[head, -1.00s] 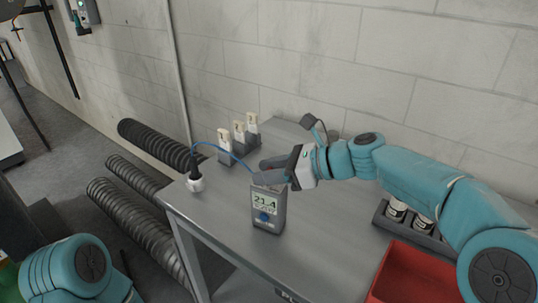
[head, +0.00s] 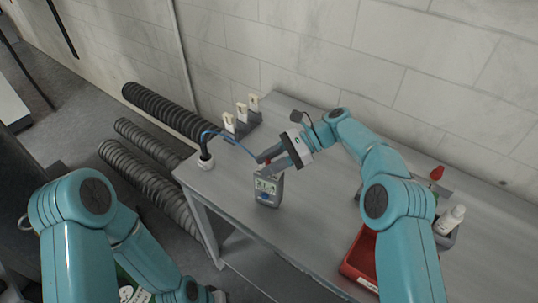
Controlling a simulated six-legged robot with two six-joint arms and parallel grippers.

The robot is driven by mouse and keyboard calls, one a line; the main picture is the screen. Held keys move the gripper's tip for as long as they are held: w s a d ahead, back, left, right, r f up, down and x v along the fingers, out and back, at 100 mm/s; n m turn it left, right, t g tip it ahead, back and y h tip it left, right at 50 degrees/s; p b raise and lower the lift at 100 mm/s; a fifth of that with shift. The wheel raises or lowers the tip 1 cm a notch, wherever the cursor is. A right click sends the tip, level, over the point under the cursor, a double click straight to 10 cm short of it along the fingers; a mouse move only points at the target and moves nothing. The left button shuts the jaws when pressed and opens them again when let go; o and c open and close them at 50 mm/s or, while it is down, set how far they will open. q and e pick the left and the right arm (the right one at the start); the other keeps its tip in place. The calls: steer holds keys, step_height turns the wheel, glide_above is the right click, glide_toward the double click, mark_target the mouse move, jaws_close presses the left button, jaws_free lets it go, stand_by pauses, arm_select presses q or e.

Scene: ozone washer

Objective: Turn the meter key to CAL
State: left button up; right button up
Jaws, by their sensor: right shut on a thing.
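A small red bit shows between the fingers. I cannot make out a separate key or the CAL mark. A blue cable (head: 232,142) runs from a white fitting (head: 205,162) to the meter's top. My left arm hangs at lower left, its fingers out of view.
Several pale upright pieces in a grey holder (head: 241,122) stand at the table's back left. A red bin (head: 356,262) is at the front right, and a white bottle (head: 450,219) is beyond my right arm. Ribbed black hoses (head: 150,165) lie left of the table.

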stand_by(0.4)
steer(key=o, duration=1)
